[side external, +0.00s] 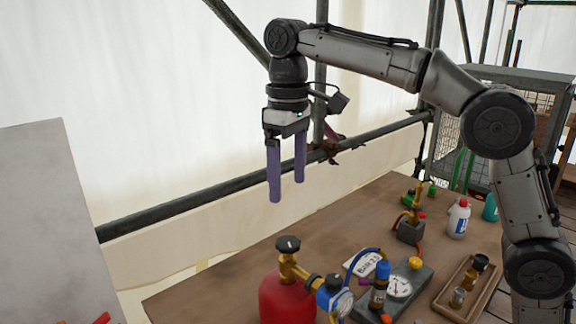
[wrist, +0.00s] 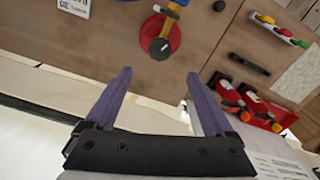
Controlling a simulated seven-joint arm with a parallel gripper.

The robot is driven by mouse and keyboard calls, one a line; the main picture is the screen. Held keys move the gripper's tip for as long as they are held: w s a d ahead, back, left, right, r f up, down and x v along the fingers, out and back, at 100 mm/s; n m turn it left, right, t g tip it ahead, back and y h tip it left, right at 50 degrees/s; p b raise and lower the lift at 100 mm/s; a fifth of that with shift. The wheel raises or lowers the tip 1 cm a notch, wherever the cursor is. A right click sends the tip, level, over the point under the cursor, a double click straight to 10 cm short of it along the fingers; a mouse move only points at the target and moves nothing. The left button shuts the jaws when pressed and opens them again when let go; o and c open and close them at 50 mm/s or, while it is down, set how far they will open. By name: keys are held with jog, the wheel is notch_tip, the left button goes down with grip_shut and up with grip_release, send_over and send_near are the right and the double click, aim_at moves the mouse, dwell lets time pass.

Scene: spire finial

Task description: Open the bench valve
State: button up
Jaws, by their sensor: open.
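A red gas cylinder (side external: 286,300) stands on the bench in the side view, with a brass valve (side external: 290,266) topped by a black round knob (side external: 288,243). The wrist view shows the black knob (wrist: 160,48) from above, over the red cylinder (wrist: 173,32). A blue-cased gauge (side external: 336,298) joins the brass valve. My gripper (side external: 288,190) hangs above the cylinder, pointing down, its two purple fingers apart with nothing between them. In the wrist view my gripper (wrist: 158,75) has the knob just beyond its fingertips in the picture. The fingers do not appear to touch it.
To the right of the cylinder are a torch-like blue and brass piece (side external: 380,285), a grey gauge base (side external: 405,285) and a wooden tray (side external: 445,304). A white bottle (side external: 458,218) stands farther back. Red tools (wrist: 235,98) lie at right in the wrist view. A scaffold rail (side external: 225,190) runs behind.

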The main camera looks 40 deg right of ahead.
jog(key=shift+r, duration=1.05)
jog(key=s+d+r+m+t, duration=0.1)
jog(key=s+d+r, duration=0.1)
jog(key=s+d, duration=0.4)
jog(key=s+d+r+m+t, duration=0.1)
jog(key=s+d+r, duration=0.15)
jog(key=s, duration=0.65)
jog(key=s+d+f+t, duration=0.1)
jog(key=s+f, duration=0.2)
jog(key=f, duration=0.3)
jog(key=s+d+f+m+t, duration=0.1)
jog(key=s+f, duration=0.2)
jog(key=f, duration=0.4)
jog(key=s+d+f+t, duration=0.1)
jog(key=s+f, duration=0.3)
jog(key=f, duration=0.2)
jog(key=shift+d+f+t, duration=0.15)
jog(key=shift+d+t, duration=0.1)
jog(key=shift+t, duration=0.05)
